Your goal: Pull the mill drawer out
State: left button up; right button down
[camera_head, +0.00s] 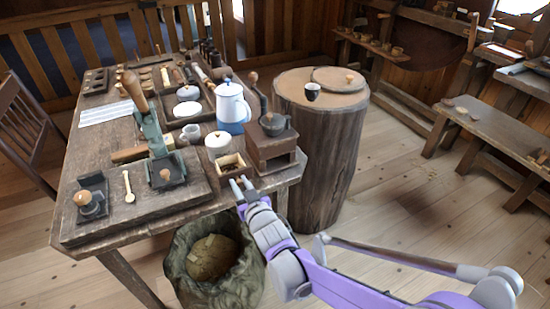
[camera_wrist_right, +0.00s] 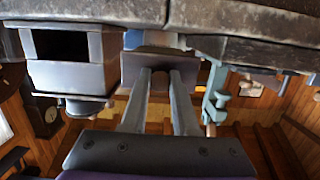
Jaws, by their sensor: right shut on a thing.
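The wooden mill (camera_head: 272,150), with a dark hopper and a crank, stands upright at the table's near right corner. Its drawer (camera_head: 231,164), a small open-topped wooden box, is out of the mill body and lies to the left of it by the table edge. My right gripper (camera_head: 241,184) is at the drawer's front. In the right wrist view, which looks upside down, my fingers (camera_wrist_right: 159,75) are shut at the drawer front (camera_wrist_right: 150,62), with the knob between them. The mill body (camera_wrist_right: 80,78) beside it shows a dark empty opening. My left gripper is not in view.
A blue-and-white pot (camera_head: 231,105), a white-lidded jar (camera_head: 216,145) and a dark tamping stand (camera_head: 165,170) stand close by on the table. A sack (camera_head: 190,265) stands below the edge.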

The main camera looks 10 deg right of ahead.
notch_tip(320, 180, down, 3)
jog(key=shift+r+b, duration=0.1)
jog(key=shift+b, duration=0.55)
jog(key=c, duration=0.6)
grip_release()
